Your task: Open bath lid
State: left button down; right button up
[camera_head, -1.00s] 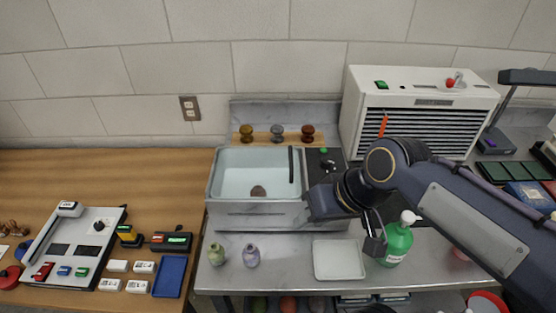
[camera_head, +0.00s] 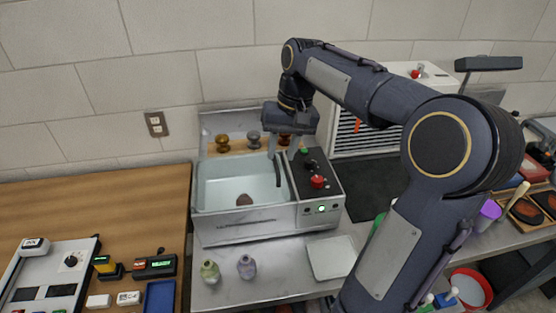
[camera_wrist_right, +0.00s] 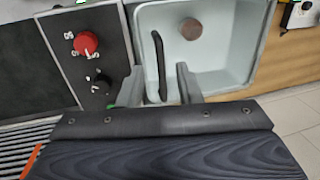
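The bath (camera_head: 222,226) is a grey metal box with a pale basin, on the bench; it also shows in the right wrist view (camera_wrist_right: 222,60). A black bar-shaped handle (camera_head: 278,172) runs along the basin's right side. I cannot make out a separate lid panel; the basin floor and a brown round thing (camera_head: 244,199) show inside. My right gripper (camera_head: 282,150) is open over the handle, fingers pointing down. In the right wrist view, the handle (camera_wrist_right: 158,52) lies between the two fingers, with gaps visible on both sides. My left gripper is out of view.
The control panel with a red knob (camera_head: 317,181) and green light is right of the basin. Knobs on a wooden strip (camera_head: 235,145) stand behind. A white tray (camera_head: 331,258) and two small bottles (camera_head: 246,267) are in front. A vented white unit (camera_head: 350,140) is at the right.

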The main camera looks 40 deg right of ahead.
aim_at(277, 167)
jog(key=shift+w+a+f, duration=0.1)
jog(key=shift+a+f, duration=0.05)
jog(key=shift+f, duration=0.7)
jog(key=shift+w+a+f, duration=0.1)
jog(key=shift+a+f, duration=0.05)
jog(key=shift+f, duration=0.65)
jog(key=shift+c, duration=0.3)
grip_shut()
